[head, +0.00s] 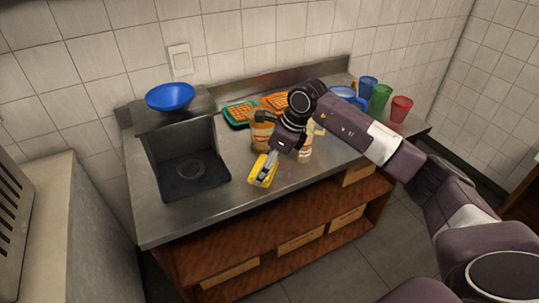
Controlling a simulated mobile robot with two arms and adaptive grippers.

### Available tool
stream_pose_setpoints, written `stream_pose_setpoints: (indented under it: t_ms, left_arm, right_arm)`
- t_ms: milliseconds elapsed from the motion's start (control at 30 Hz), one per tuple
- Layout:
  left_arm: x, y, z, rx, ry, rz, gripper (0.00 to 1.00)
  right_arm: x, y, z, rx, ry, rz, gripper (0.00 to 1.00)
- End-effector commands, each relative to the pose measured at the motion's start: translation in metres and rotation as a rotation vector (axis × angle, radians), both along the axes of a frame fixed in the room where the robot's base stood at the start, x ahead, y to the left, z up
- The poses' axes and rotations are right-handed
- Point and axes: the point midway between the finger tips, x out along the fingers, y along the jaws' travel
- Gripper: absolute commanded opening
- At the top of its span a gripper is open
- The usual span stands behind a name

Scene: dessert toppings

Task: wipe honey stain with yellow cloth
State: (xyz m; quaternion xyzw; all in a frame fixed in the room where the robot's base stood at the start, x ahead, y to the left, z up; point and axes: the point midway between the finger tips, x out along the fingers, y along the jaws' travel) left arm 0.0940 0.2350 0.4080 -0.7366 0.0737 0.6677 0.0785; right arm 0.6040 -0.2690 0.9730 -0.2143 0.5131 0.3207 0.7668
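The yellow cloth (255,180) lies at the front middle of the metal counter, partly covered by my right gripper. My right gripper (267,172) reaches down from the right, with its fingers at the cloth. At this size I cannot tell whether the fingers are closed on the cloth or only resting against it. I cannot make out a honey stain; it may be hidden under the cloth or behind my arm. A jar with amber contents (262,138) stands just behind the gripper. My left gripper is not in view.
A second jar (306,152) stands right of the gripper, close to my arm. Waffles sit on a green tray (229,120) at the back. Blue (369,85), green (380,98) and red (401,109) cups stand right. A blue bowl (170,97) sits above a black sink-like box (190,180) at left.

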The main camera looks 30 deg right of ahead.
Motion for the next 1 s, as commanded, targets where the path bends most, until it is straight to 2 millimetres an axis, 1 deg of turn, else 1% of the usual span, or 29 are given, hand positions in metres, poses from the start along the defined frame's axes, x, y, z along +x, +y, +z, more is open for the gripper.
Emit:
stream_pose_setpoints:
  t_ms: [33,100,233,833,933,1000]
  left_arm:
    - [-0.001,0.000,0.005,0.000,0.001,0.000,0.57]
    - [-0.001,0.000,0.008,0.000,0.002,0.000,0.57]
    - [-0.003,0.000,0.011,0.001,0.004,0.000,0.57]
    - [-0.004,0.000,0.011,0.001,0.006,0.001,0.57]
    - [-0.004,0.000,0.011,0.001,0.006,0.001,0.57]
    - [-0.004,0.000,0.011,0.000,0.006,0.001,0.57]
  right_arm:
    - [0.000,-0.002,0.008,0.000,-0.001,0.000,0.49]
    - [0.000,-0.004,0.014,0.000,-0.002,-0.002,0.49]
    - [0.000,-0.007,0.021,0.000,-0.001,-0.003,0.49]
    - [-0.001,-0.007,0.022,0.000,-0.001,0.002,0.49]
    - [-0.005,-0.002,0.024,0.001,0.000,0.054,0.49]
    - [-0.013,0.007,0.025,0.001,-0.001,0.142,0.49]
